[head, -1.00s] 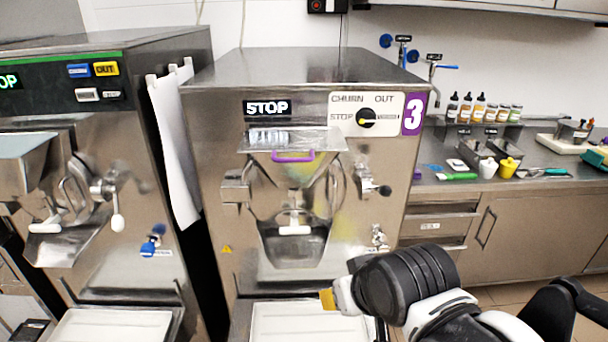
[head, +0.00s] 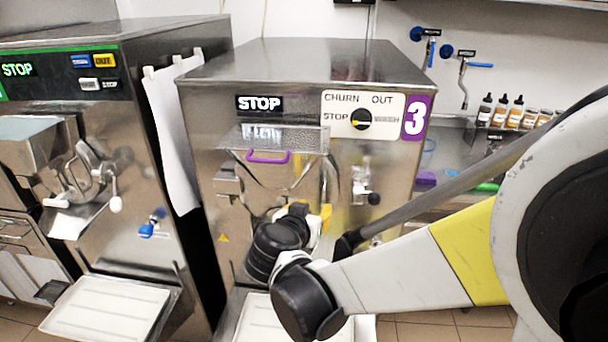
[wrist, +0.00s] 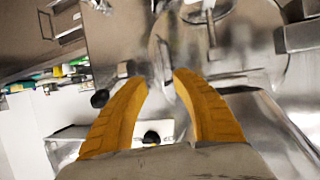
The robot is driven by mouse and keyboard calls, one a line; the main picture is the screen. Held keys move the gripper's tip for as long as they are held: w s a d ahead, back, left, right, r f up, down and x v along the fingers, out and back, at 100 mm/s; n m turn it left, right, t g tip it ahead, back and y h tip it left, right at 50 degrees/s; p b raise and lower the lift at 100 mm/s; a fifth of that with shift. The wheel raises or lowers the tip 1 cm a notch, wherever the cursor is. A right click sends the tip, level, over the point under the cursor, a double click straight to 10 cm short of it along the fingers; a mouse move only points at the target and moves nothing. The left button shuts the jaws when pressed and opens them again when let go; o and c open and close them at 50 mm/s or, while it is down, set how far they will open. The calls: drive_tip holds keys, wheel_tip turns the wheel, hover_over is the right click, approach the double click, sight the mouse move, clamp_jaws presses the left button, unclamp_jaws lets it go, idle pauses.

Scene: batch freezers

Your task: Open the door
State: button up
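The batch freezer marked 3 (head: 300,80) stands ahead, with its metal front door (head: 290,180) below a hopper with a purple handle (head: 267,157). My gripper (head: 318,215) is in front of the door's right part; my wrist hides much of the door's lower half. A latch with a black knob (head: 373,198) is right of the door; the knob also shows in the wrist view (wrist: 100,98), left of the fingers. There, my yellow fingers (wrist: 162,78) are apart with nothing clearly between their tips. Blurred metal door parts lie beyond them; contact cannot be told.
Another freezer (head: 110,60) stands at the left, with a hanging white sheet (head: 175,135) between the machines. A white tray (head: 105,308) is low at the left. A counter with bottles (head: 500,110) is at the right.

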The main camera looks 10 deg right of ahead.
sight(323, 200)
drive_tip(key=b+x, duration=0.2)
drive_tip(key=x, duration=0.8)
drive_tip(key=shift+f+b, duration=0.1)
drive_tip(key=shift+b, duration=0.25)
clamp_jaws()
